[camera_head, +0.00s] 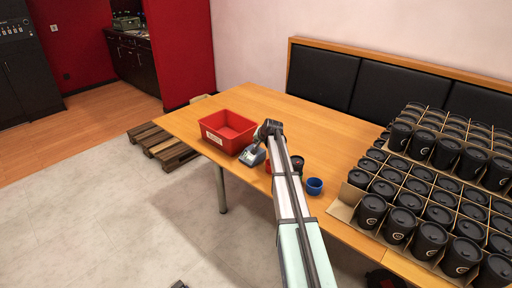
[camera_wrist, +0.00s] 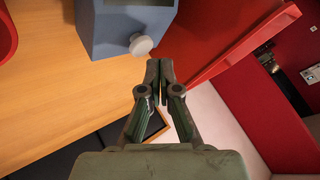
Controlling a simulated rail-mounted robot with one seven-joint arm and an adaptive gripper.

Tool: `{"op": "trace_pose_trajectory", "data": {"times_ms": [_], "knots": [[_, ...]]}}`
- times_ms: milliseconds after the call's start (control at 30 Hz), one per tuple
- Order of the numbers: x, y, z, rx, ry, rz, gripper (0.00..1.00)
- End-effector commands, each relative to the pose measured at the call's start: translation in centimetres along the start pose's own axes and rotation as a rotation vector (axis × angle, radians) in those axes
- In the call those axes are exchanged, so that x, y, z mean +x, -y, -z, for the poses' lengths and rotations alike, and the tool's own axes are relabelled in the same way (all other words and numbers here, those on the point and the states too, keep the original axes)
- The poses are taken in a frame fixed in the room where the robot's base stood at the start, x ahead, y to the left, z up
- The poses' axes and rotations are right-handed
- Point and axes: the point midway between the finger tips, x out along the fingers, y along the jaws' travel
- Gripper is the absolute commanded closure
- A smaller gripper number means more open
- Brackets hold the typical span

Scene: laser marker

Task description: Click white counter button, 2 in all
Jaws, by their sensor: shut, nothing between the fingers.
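The counter is a blue-grey box (camera_wrist: 118,25) at the top of the wrist view, with a round white button (camera_wrist: 140,45) standing out from it. My gripper (camera_wrist: 160,64) is shut and empty. In the wrist view its fingertips are just right of and below the button, with a small gap in the picture; the depth between them is hard to tell. In the head view my gripper (camera_head: 267,130) is over the counter, partly hidden by my arm.
A red bin (camera_head: 228,131) stands left of the counter; its rim (camera_wrist: 245,48) shows close on the right in the wrist view. A blue cup (camera_head: 314,186) is right of my arm. Boxes of black-lidded cups (camera_head: 425,200) fill the table's right side. The table's far part is clear.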

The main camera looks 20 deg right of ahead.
Motion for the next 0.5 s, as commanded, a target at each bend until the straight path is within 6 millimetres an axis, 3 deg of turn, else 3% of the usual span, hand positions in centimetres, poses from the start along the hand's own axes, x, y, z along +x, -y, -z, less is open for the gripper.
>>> {"op": "trace_pose_trajectory", "data": {"times_ms": [500], "knots": [[-2.2,1.6,1.6,-0.001,-0.001,0.001,1.0]]}}
